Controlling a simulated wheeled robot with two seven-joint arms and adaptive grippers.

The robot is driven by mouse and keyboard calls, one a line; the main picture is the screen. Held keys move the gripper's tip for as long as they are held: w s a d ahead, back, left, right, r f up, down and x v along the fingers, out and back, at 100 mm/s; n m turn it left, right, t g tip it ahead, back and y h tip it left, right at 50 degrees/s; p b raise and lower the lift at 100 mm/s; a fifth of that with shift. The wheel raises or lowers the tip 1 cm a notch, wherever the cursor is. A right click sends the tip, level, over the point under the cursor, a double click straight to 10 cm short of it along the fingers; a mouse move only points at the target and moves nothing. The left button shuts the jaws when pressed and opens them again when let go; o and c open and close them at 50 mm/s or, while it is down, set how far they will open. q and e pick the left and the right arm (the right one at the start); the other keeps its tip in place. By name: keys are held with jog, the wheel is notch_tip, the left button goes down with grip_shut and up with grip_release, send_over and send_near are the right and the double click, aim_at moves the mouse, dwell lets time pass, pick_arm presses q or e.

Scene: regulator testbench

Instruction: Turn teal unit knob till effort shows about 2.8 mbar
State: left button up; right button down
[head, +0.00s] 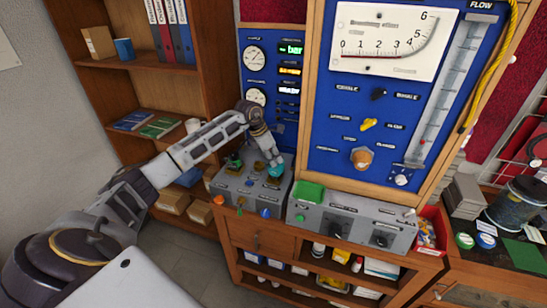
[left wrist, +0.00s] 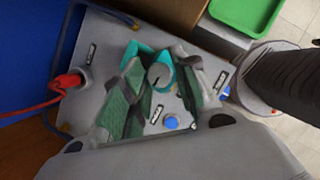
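The teal knob (head: 276,171) stands on the grey bench unit (head: 238,190) left of the blue panel. My left gripper (head: 271,158) reaches down to it. In the left wrist view the fingers of the left gripper (left wrist: 160,88) stand apart, with the grey-capped teal knob (left wrist: 158,72) between their tips. Whether both pads press on it is not clear. The white effort meter (head: 390,40) has a scale from 0 to 6. Its thin needle seems to lie low along the scale, and I cannot read a sure value. My right gripper is not in view.
A blue knob (left wrist: 171,123) and a red plug with a cable (left wrist: 68,82) sit close to my fingers on the unit. A green tray (head: 310,192) rests on the grey box to the right. The blue panel (head: 335,120) with more knobs rises behind.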

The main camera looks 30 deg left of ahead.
pick_arm(q)
grip_shut()
jog(key=shift+n+y+b, duration=0.3)
jog(key=shift+n+b, duration=0.15)
jog(key=shift+n, duration=0.35)
jog(key=shift+n+t+y+b, duration=0.3)
jog(key=shift+n+b, duration=0.1)
jog(key=shift+n, duration=0.4)
jog(key=n+b, duration=0.1)
jog(key=n, duration=0.1)
jog(key=n+y+b, duration=0.1)
jog(key=n, duration=0.1)
jog(key=shift+d+y, duration=0.2)
jog(key=shift+y, duration=0.1)
jog(key=n+y+b, duration=0.1)
jog(key=n+b, duration=0.1)
jog(key=n, duration=0.1)
jog(key=shift+d+n, duration=0.15)
jog(key=shift+n, duration=0.25)
jog(key=shift+n+y+b, duration=0.55)
jog(key=shift+n+y, duration=0.05)
jog(key=shift+n, duration=0.5)
jog(key=o, duration=0.5)
grip_release()
